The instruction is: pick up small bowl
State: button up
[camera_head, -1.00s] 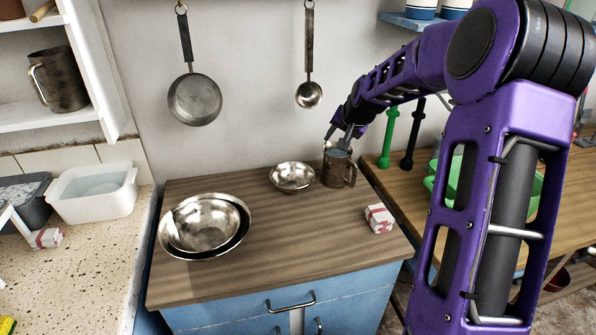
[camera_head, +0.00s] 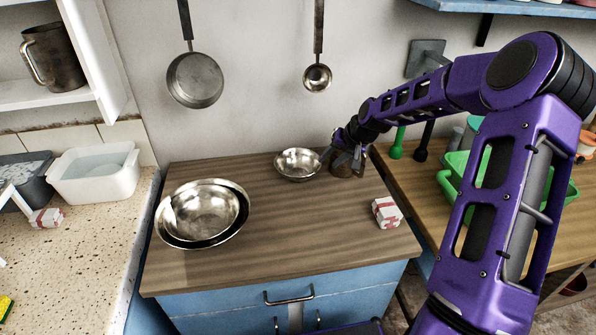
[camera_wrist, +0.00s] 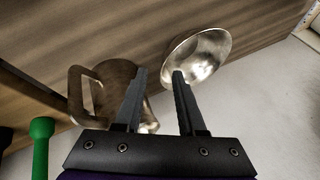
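The small bowl (camera_head: 298,164) is shiny metal and stands upright at the back middle of the wooden worktop. It also shows in the wrist view (camera_wrist: 197,57), just beyond the right fingertip. My gripper (camera_head: 335,153) is beside the bowl's right side, over a metal mug (camera_head: 345,166). In the wrist view my gripper (camera_wrist: 158,74) is open, with two dark fingers apart and nothing held between them. The mug (camera_wrist: 107,88) is partly hidden behind the left finger. Whether the right finger touches the bowl's rim, I cannot tell.
Two larger nested metal bowls (camera_head: 203,213) stand at the left of the worktop (camera_head: 290,240). A small white and red box (camera_head: 386,212) lies near the right edge. A pan (camera_head: 195,80) and a ladle (camera_head: 317,77) hang on the wall. The front middle is clear.

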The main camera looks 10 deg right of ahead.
aim_at(318, 167)
jog(key=x, duration=0.3)
jog(key=shift+r, duration=0.1)
jog(key=x, duration=0.5)
jog(key=shift+w+a+r, duration=0.1)
jog(key=shift+w+a, duration=0.15)
jog(key=shift+a, duration=0.1)
grip_shut()
dwell(0.9)
